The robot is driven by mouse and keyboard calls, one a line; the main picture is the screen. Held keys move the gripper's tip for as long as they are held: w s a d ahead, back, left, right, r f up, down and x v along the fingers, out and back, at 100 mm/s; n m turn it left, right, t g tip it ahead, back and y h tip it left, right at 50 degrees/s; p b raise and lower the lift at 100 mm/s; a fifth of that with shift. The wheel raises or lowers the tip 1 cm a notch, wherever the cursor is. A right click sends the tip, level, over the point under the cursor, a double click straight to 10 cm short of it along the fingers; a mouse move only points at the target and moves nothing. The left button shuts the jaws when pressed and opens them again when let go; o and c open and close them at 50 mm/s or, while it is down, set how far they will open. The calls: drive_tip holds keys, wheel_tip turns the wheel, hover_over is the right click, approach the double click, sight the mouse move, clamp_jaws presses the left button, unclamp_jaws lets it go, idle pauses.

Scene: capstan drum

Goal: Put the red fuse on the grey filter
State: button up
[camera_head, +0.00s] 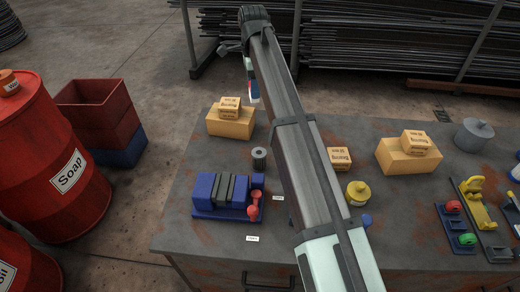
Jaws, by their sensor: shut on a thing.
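The grey filter (259,158) is a small upright ribbed cylinder with a dark top. It stands on the workbench behind the right end of a blue vise. No separate red fuse can be made out for certain. A narrow part with white, blue and red bands (253,88) shows at the left edge of my arm, beyond the filter; I cannot tell what it is. My arm runs from the bottom middle to the top of the view and covers the middle of the bench. My gripper's fingers are hidden, and so is anything between them.
The blue vise (207,210) has a red ball-ended part (253,204) at its right. Boxes (230,124) stand behind, more boxes (407,157) at right. A yellow round can (358,192) is right of my arm. The bench front (200,245) is mostly clear.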

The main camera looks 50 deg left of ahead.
drive_tip(key=s+d+r, duration=0.1)
drive_tip(key=s+d, duration=0.4)
drive_tip(key=d, duration=0.1)
drive_tip(key=m, duration=0.3)
approach(259, 153)
drive_tip(key=shift+a+f, duration=0.1)
drive_tip(key=shift+f, duration=2.05)
drive_tip(key=shift+f, duration=0.1)
drive_tip(key=o, duration=1.1)
wheel_tip(259, 153, up, 12)
drive_tip(key=shift+r, duration=0.15)
